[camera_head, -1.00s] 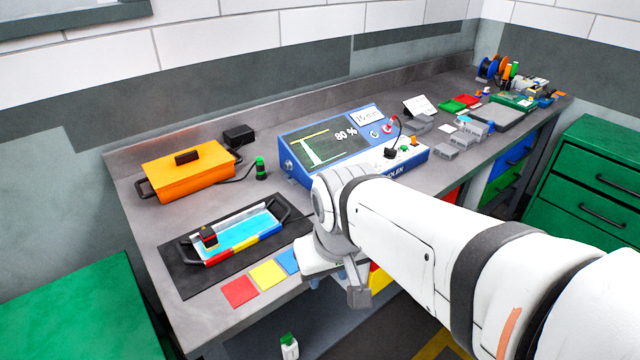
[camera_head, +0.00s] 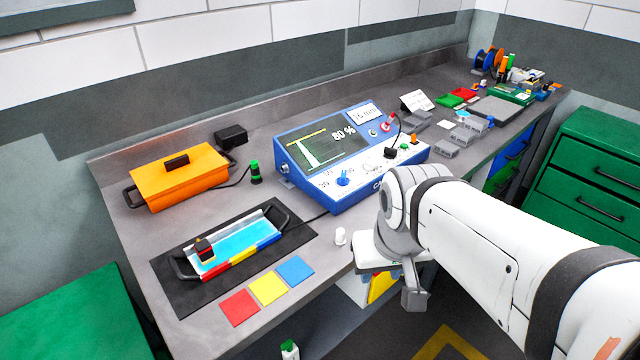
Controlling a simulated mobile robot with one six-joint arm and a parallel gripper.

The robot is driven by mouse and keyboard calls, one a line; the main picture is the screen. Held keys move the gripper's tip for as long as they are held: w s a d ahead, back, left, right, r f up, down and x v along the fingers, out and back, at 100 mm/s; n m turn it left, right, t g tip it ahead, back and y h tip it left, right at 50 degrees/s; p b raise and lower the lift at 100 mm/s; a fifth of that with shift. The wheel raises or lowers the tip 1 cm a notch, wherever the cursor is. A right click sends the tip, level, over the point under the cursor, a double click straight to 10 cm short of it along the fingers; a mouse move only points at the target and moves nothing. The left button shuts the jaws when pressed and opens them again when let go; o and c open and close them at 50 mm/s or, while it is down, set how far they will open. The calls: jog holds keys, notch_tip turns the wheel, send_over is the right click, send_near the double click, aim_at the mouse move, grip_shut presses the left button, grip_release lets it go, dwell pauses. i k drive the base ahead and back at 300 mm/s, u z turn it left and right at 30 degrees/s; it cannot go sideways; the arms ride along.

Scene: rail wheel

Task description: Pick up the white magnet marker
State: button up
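A small white upright piece (camera_head: 340,236), which looks like the white magnet marker, stands on the grey bench near its front edge. It is right of the blue card and in front of the blue device. My gripper (camera_head: 413,298) is to the right of the white piece, lower in the picture and apart from it, by the bench's front edge. My own wrist hides much of the gripper, so its opening and anything between its fingers cannot be made out.
A blue device (camera_head: 322,160) with a screen stands behind the white piece. A tray (camera_head: 233,254) of blue liquid lies on a black mat, with red, yellow and blue cards (camera_head: 268,287) beside it. An orange lidded box (camera_head: 180,178) stands behind.

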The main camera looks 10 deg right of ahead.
aim_at(340, 239)
jog(key=i, duration=0.35)
jog(key=u, duration=1.25)
jog(key=k, duration=1.1)
jog(key=z, duration=0.65)
jog(key=i, duration=1)
jog(key=z, duration=0.5)
